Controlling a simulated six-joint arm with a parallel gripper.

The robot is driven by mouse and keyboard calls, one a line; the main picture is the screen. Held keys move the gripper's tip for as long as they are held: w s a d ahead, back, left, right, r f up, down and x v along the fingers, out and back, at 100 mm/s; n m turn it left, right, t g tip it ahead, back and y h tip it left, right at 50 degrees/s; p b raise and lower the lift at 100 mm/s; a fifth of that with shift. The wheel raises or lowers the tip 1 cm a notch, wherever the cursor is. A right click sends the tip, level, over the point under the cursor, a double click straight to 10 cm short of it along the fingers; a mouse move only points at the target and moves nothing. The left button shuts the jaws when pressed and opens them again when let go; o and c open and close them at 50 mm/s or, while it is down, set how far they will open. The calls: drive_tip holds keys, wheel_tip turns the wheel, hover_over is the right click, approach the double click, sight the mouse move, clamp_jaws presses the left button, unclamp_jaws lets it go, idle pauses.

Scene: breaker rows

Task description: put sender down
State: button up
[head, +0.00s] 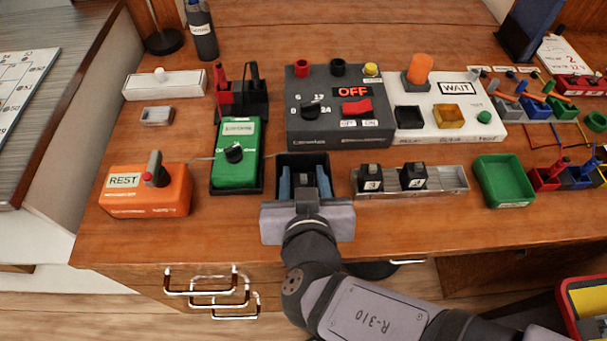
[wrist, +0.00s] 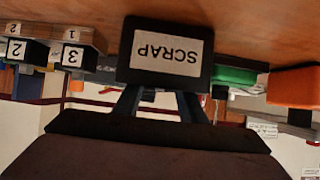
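No label I can read says sender, so I cannot tell surely which thing it is. The bin's inside is partly hidden by my gripper.
A green box with a black knob (head: 236,160) is left of the bin. A grey panel showing OFF (head: 340,128) and a white WAIT panel (head: 447,117) stand behind. A tray with numbered black blocks (head: 440,180) and a green tray (head: 504,180) are to the right.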

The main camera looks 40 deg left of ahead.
sight(304, 181)
drive_tip(key=shift+b+v, duration=0.45)
drive_tip(key=shift+v, duration=2.35)
drive_tip(key=w+d+r+m+t+h+p, duration=0.1)
drive_tip(key=w+d+r+t+h+p, duration=0.2)
drive_tip(key=w+d+r+h+p, duration=0.45)
drive_tip(key=w+d+f+g+h, duration=0.2)
drive_tip(key=d, duration=0.2)
drive_tip(key=w+d+f+m+g+h+b, duration=0.1)
drive_tip(key=w+d+f, duration=0.1)
drive_tip(key=d, duration=0.3)
drive_tip(key=w+d+f+g+h, duration=0.2)
drive_tip(key=d+f, duration=0.2)
drive_tip(key=shift+w+d+f+m+g+h, duration=0.2)
drive_tip(key=shift+d+m+g+h, duration=0.1)
drive_tip(key=shift+d+m+h, duration=0.1)
drive_tip(key=s+d+f+m+g+y+b, duration=0.3)
drive_tip(key=d+f+m+g+y+b, duration=0.3)
drive_tip(key=d+f, duration=0.9)
wheel_tip(304, 181, up, 25)
drive_tip(key=a+h+p, duration=0.1)
drive_tip(key=p, duration=2.4)
drive_tip(key=shift+w+p, duration=0.2)
drive_tip(key=shift+p, duration=0.1)
